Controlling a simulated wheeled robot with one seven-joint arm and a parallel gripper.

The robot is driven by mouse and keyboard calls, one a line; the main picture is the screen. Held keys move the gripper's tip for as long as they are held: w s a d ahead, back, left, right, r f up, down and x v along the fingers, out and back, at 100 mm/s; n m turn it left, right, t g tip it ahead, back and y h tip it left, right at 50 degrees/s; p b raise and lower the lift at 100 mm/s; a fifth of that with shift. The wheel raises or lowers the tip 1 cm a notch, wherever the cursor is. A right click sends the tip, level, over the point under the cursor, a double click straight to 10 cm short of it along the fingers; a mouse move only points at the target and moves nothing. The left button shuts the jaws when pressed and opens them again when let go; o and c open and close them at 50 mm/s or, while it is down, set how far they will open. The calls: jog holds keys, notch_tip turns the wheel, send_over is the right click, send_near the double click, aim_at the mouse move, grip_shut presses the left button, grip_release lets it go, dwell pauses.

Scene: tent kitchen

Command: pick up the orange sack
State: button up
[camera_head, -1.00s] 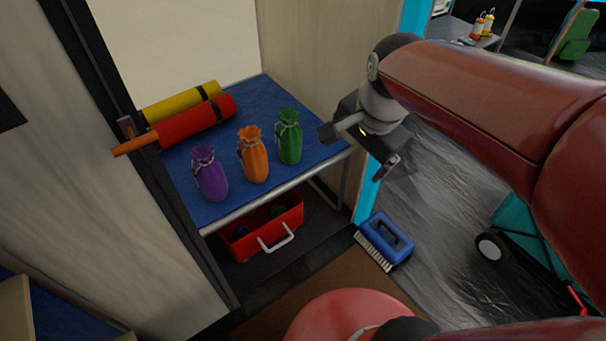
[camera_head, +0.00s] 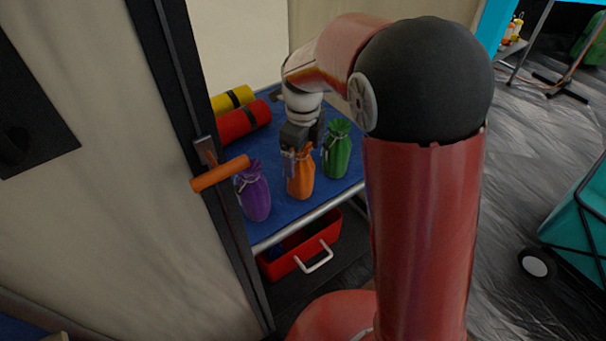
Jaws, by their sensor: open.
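The orange sack (camera_head: 301,183) stands upright on the blue-topped table (camera_head: 290,216), between a purple sack (camera_head: 254,194) on its left and a green sack (camera_head: 337,152) on its right. My gripper (camera_head: 302,160) points down at the top of the orange sack and is open. Its fingers overlap the sack's tied neck in the picture; whether they touch it I cannot tell. The gripper body hides the top of the orange sack.
A red roll (camera_head: 243,122) and a yellow roll (camera_head: 232,99) lie at the table's back left. An orange handle (camera_head: 220,174) juts from the dark door frame at left. A red crate (camera_head: 299,250) sits below the table. A teal cart (camera_head: 580,215) stands at right.

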aim_at(302, 163)
notch_tip(302, 163, down, 4)
jog(key=shift+a+r, duration=0.1)
jog(key=shift+r, duration=0.05)
jog(key=c, duration=1.2)
